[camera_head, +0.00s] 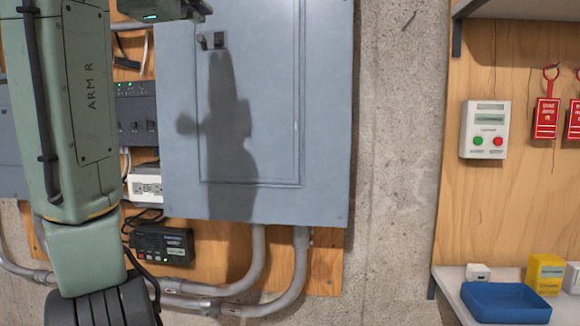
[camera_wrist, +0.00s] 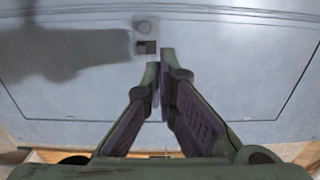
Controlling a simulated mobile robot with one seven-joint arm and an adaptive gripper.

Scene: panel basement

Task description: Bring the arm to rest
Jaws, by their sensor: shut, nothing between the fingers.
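My gripper (camera_wrist: 160,60) shows in the wrist view with its two fingers drawn together at the tips. It is shut and empty. Behind the fingertips is the grey electrical panel (camera_head: 270,130), whose closed door fills much of the wrist view (camera_wrist: 220,80). The door's latch (camera_head: 212,40) is at its upper left and also shows just beside the fingertips in the wrist view (camera_wrist: 146,46). I cannot tell whether the fingers touch the door. In the head view my arm stands at the left and the fingers are not clearly visible.
A control box with green and red buttons (camera_head: 484,130) and red tags (camera_head: 546,119) hang on the right board. Below, a shelf holds a blue tray (camera_head: 506,303) and a yellow box (camera_head: 545,273). Conduits (camera_head: 300,265) run under the panel. Bare concrete wall (camera_head: 395,160) lies between.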

